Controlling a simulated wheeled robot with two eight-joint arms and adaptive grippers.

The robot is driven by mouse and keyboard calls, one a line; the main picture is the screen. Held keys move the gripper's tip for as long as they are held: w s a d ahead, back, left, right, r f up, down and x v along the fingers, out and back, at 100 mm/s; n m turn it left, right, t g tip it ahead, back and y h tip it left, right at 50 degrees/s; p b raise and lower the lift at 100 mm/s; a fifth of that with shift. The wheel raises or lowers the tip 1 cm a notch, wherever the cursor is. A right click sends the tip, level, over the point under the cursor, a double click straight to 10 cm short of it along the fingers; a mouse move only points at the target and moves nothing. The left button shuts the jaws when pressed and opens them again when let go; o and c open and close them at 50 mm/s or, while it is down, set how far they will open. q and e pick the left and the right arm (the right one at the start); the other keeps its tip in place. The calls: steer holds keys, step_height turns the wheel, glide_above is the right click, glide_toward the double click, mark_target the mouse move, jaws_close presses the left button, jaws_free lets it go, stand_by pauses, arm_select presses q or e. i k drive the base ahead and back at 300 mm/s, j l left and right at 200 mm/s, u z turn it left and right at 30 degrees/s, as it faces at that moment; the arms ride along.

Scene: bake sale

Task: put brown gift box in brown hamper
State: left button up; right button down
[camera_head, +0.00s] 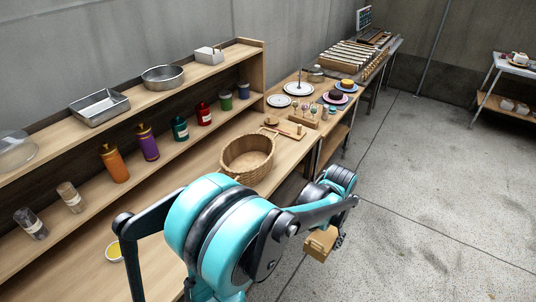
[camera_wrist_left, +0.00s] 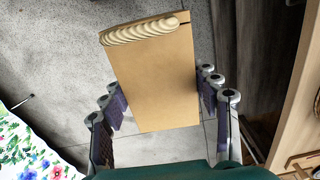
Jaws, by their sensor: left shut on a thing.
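The brown gift box (camera_head: 320,244) is held out over the floor, in front of the table edge, in the head view. In the left wrist view the brown gift box (camera_wrist_left: 158,80) fills the middle, with a pale ridged strip at its far end. My left gripper (camera_head: 335,240) is shut on it, with the fingers on both sides of the box in the wrist view (camera_wrist_left: 162,98). The brown hamper (camera_head: 247,157) is a round wicker basket standing on the wooden table, behind and left of the gripper, apart from it. My right gripper is not in view.
A wooden shelf (camera_head: 235,54) with trays above and bottles (camera_head: 148,143) below runs along the wall. Plates (camera_head: 298,89) and a wooden stand (camera_head: 303,117) are beyond the hamper. The floor (camera_head: 430,190) at right is clear.

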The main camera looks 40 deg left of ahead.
mark_target(249, 159)
steer(key=i+l+u, duration=0.1)
steer(key=i+u, duration=0.3)
steer(key=i+l+u, duration=0.25)
steer(key=i+u, duration=0.15)
steer(key=i+l+u, duration=0.7)
steer(key=u, duration=0.15)
steer(key=l, duration=0.1)
